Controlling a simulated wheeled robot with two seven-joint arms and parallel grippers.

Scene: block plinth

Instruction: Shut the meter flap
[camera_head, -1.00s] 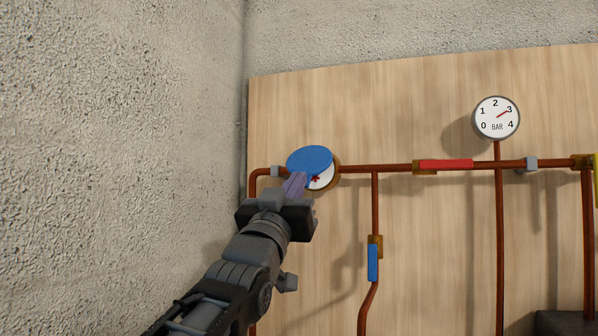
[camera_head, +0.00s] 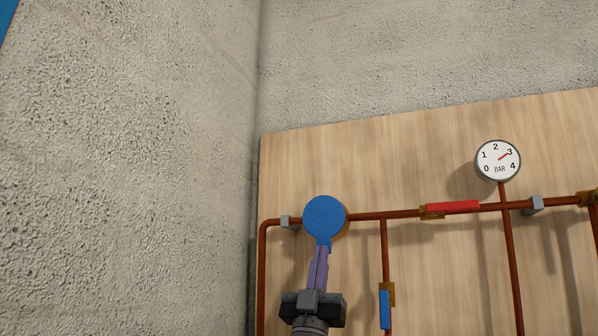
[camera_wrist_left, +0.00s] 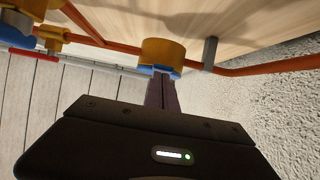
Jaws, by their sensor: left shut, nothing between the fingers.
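The blue meter flap (camera_head: 324,217) lies over the face of the round brass meter (camera_head: 344,228) on the pipe, and the dial is hidden. In the left wrist view the yellow meter body (camera_wrist_left: 163,52) shows with a blue edge of the flap (camera_wrist_left: 160,71) at it. My left gripper (camera_head: 322,249) is shut and empty. Its purple fingertips are at the flap's lower edge and appear to touch it. The fingers also show in the left wrist view (camera_wrist_left: 161,80). My right gripper is not in view.
Copper pipes run along a wooden board (camera_head: 440,150). A pressure gauge (camera_head: 498,160), a red-handled valve (camera_head: 452,208) and a blue-handled valve (camera_head: 385,309) are to the right. A rough concrete wall (camera_head: 130,170) stands close on the left.

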